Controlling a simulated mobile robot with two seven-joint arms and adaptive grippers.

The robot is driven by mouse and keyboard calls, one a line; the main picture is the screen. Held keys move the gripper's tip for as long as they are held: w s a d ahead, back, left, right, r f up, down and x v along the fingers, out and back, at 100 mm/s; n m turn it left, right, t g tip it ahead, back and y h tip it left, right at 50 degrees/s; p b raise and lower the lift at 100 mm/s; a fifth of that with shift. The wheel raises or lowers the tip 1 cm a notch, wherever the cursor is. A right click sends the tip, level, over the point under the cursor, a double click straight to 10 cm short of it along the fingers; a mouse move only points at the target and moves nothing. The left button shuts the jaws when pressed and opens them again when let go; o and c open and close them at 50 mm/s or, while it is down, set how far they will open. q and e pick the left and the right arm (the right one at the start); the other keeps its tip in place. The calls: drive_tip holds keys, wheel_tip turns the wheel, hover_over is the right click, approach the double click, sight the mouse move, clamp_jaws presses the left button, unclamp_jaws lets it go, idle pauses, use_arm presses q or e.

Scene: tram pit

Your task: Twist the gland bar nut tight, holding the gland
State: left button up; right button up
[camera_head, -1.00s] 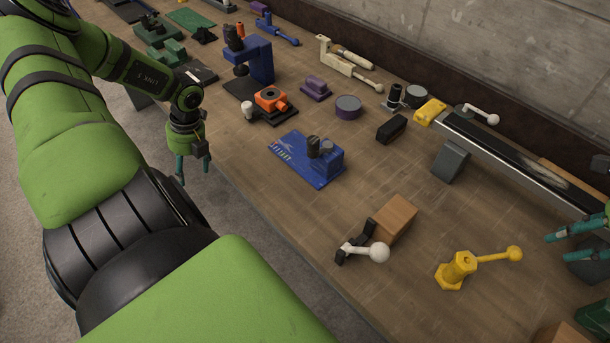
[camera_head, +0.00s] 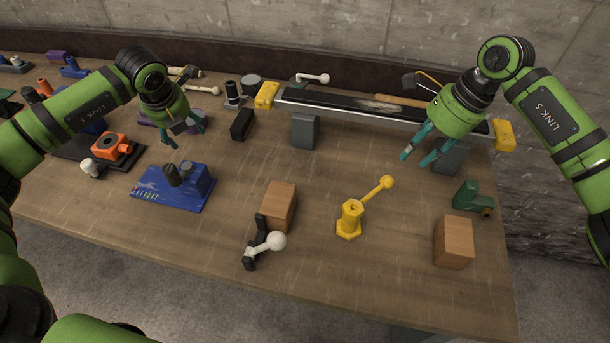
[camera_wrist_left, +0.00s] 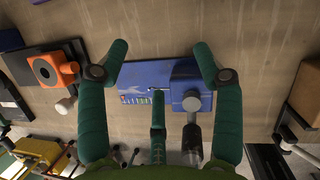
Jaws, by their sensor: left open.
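A yellow piece (camera_head: 350,218) with a hex base stands upright on the bench, with a ball-ended bar (camera_head: 376,191) leaning out to the upper right. It looks like the bar nut, but I cannot be sure; which part is the gland is also unclear. A green fitting (camera_head: 470,196) with a brass-coloured end lies at the right. My left gripper (camera_head: 184,138) is open and empty above the bench, by the blue fixture (camera_head: 150,190). In the left wrist view its spread fingers (camera_wrist_left: 160,46) frame the blue fixture (camera_wrist_left: 145,75). My right gripper (camera_head: 414,160) is open and empty, behind and right of the yellow piece.
Wooden blocks (camera_head: 281,205) (camera_head: 454,240) flank the yellow piece. A black clamp with a white ball lever (camera_head: 275,241) is at the front. An orange block (camera_head: 110,146) sits at left, and a long rail (camera_head: 360,110) runs at the back. Bare bench lies around the yellow piece.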

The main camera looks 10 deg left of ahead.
use_arm(q)
drive_tip(key=w+d+r+m+y, duration=0.1)
drive_tip(key=w+d+r+m, duration=0.25)
drive_tip(key=d, duration=0.45)
drive_tip(key=n+g+h, duration=0.2)
drive_tip(key=g+h, duration=0.1)
drive_tip(key=g, duration=0.1)
approach(351, 217)
drive_tip(key=shift+w+d+f, duration=0.2)
drive_tip(key=shift+w+f, duration=0.9)
drive_tip(key=shift+f, duration=0.1)
wheel_tip(351, 217, down, 12)
drive_tip(key=shift+r, duration=0.1)
drive_tip(key=c, duration=1.3)
drive_tip(key=o, duration=1.4)
drive_tip(key=shift+o, duration=0.2)
